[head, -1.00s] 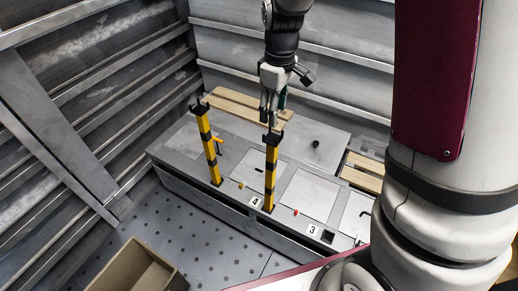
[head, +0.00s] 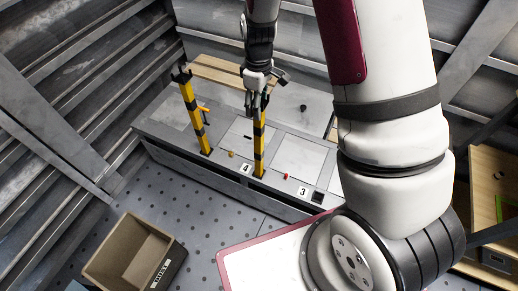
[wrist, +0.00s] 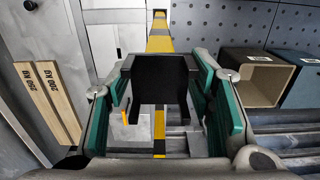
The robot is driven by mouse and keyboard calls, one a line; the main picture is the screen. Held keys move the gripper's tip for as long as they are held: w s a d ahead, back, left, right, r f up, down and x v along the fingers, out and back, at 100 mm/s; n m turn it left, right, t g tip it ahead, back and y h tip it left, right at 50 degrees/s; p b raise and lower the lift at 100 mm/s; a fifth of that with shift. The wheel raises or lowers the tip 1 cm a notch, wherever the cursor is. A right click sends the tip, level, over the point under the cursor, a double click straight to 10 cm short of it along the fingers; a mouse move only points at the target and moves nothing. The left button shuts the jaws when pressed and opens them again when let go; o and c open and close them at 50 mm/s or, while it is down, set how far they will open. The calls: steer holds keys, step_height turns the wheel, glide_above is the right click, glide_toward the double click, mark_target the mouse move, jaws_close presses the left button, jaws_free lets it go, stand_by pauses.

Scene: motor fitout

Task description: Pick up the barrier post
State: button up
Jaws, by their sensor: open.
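Two yellow-and-black banded posts with black forked tops stand upright on the grey bench: the left post (head: 194,112) and the right post (head: 259,148). Both fit the name barrier post. My gripper (head: 256,106) is at the top of the right post in the head view, partly covering its fork. In the wrist view, the black fork (wrist: 160,78) sits between the teal pads of my open gripper (wrist: 163,100), with gaps on both sides. Yellow bands show above and below the fork there; I cannot tell whether the lower ones belong to the other post.
The grey bench (head: 225,198) has number plates 4 and 3, flat panels and small coloured knobs. Wooden slats (head: 215,72) lie at its back, near a ribbed metal wall. An open brown box (head: 128,250) stands on the perforated floor at the front left.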

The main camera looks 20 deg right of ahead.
mark_target(258, 126)
steer(key=shift+f, duration=1.9)
jaws_close()
